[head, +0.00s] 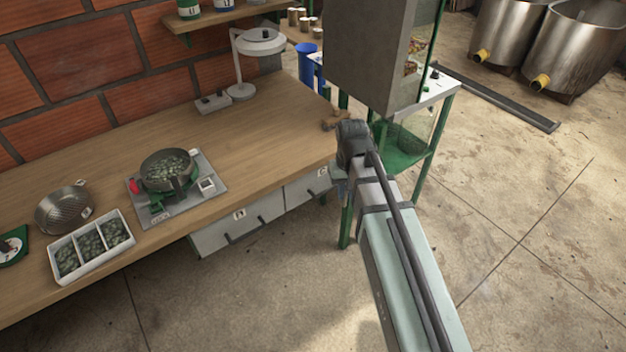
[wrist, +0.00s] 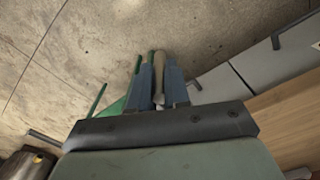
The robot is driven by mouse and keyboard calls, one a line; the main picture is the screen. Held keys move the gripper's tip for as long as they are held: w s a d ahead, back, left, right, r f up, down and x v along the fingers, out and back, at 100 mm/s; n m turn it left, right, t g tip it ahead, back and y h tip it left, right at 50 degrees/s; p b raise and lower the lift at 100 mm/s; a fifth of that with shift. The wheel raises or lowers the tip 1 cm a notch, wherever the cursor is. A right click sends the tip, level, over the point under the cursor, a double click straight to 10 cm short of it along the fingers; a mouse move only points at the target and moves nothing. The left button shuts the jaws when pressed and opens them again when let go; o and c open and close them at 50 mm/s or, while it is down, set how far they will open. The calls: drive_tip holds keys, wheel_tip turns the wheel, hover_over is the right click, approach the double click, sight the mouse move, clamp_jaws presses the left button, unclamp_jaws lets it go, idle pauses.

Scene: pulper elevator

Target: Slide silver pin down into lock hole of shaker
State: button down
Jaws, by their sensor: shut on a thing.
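The shaker, a dark round pan (head: 146,178) of grey-green pieces on a green stand, sits on a grey plate (head: 182,208) on the bench. A label at the plate's front edge seems to read "LOCK"; the hole itself is too small to make out. My gripper (wrist: 157,78) is shut on a tan-grey, rod-like thing (wrist: 159,72) standing between its bluish fingers. I cannot tell whether this is the silver pin; no other pin is clear. In the head view my gripper is mostly hidden behind my wrist, past the bench's right end, well away from the shaker.
A wooden bench (head: 250,130) bears a sieve pan (head: 62,208), a white three-part tray (head: 92,266) and a lamp (head: 260,42). A tall grey box on a green-framed stand (head: 403,160) rises close behind my wrist. The bench between lamp and shaker is mostly clear.

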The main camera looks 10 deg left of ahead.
drive_tip(key=s+d+f+m, duration=0.1)
drive_tip(key=d+f+m, duration=0.1)
drive_tip(key=d, duration=0.7)
drive_tip(key=s+a+r+n, duration=0.2)
drive_tip(key=a+r+n, duration=0.1)
drive_tip(key=a, duration=1.2)
drive_tip(key=s+a+r+n, duration=0.1)
drive_tip(key=a+r+n, duration=0.15)
drive_tip(key=a, duration=1.25)
drive_tip(key=s+a+r, duration=0.3)
drive_tip(key=a, duration=0.6)
drive_tip(key=s+a+r, duration=0.4)
drive_tip(key=a, duration=0.6)
drive_tip(key=s+a+r, duration=0.3)
drive_tip(key=a+r, duration=0.1)
drive_tip(key=a, duration=0.6)
drive_tip(key=shift+s+a, duration=0.25)
drive_tip(key=shift+s, duration=0.15)
drive_tip(key=shift+f, duration=2.85)
drive_tip(key=shift+f, duration=1.5)
